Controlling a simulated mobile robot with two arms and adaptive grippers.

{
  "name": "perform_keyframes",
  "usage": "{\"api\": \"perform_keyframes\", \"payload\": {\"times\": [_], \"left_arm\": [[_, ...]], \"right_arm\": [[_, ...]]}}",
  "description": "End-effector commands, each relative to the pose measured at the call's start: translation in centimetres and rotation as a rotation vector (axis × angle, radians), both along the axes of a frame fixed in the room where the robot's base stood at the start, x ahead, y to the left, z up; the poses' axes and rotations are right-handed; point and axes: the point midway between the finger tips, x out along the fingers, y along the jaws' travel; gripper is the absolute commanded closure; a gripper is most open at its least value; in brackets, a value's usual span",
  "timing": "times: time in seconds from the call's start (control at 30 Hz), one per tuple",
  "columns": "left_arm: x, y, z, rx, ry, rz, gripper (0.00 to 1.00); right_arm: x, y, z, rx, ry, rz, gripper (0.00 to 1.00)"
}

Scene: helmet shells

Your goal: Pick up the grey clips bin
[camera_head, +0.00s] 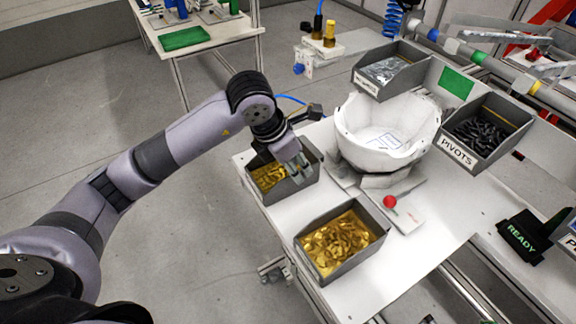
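Two grey bins of gold-coloured pieces stand on the white workbench. No clips label is readable on either. The farther gold-piece bin (306,187) is at the bench's left edge, and my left gripper (296,171) is over it. The gripper's fingers reach down at its far right part, covering some of the bin and its contents. Whether they touch the bin or are parted is not clear. The nearer gold-piece bin (352,262) stands apart at the front edge, full and untouched. My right gripper is out of view.
A white helmet shell (375,125) sits on a stand right of my gripper. Behind it is a grey bin of silvery pieces (378,88); at right is the PIVOTS bin (462,157). A red ball (389,201) and a READY sign (522,238) are nearby.

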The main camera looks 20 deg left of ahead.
Motion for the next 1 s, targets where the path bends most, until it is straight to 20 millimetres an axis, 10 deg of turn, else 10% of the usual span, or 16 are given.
{"api": "perform_keyframes", "payload": {"times": [0.3, 1.0], "left_arm": [[1.1, -0.7, -3.0, -0.001, 0.002, -0.001, 0.73], [1.1, -0.6, -3.4, 0.000, 0.000, -0.001, 0.73]], "right_arm": [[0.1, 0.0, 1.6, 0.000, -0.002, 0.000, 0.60], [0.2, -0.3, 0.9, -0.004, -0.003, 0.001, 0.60]]}}
